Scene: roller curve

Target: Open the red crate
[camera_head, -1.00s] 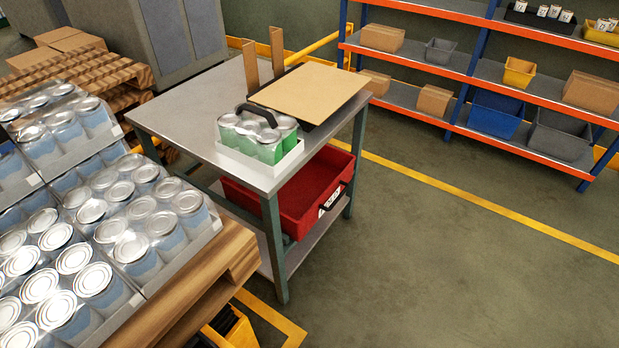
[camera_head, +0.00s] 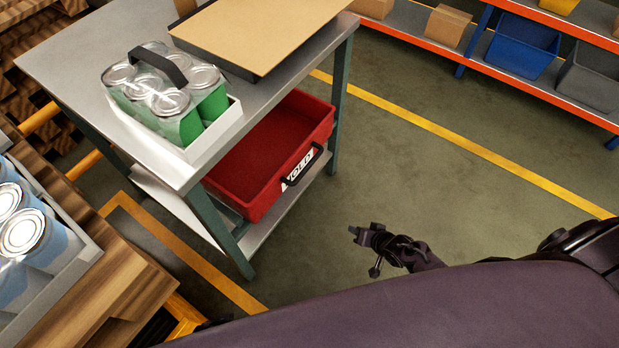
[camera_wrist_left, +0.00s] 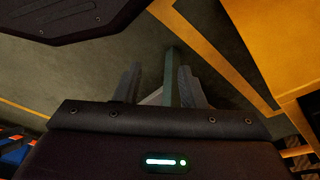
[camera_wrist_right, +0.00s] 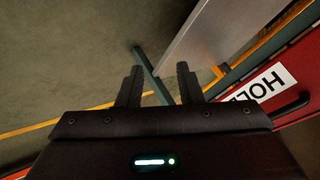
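The red crate (camera_head: 262,190) sits on the lower shelf of the grey table, with its black front handle (camera_head: 302,166) and a white label facing the aisle. Part of its inside shows; the tabletop covers the rest. My right gripper (camera_head: 375,243) is over the floor to the right of the crate, apart from it. In the right wrist view its fingers (camera_wrist_right: 158,85) are spread and empty, and the crate (camera_wrist_right: 302,72) with its HOLD label shows at the right. My left gripper shows only in the left wrist view, where its fingers (camera_wrist_left: 160,85) are spread and empty.
The table (camera_head: 85,58) carries a tray of cans (camera_head: 165,85) and a brown board (camera_head: 255,30). Its legs stand beside the crate. The floor (camera_head: 430,190) right of the table is clear.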

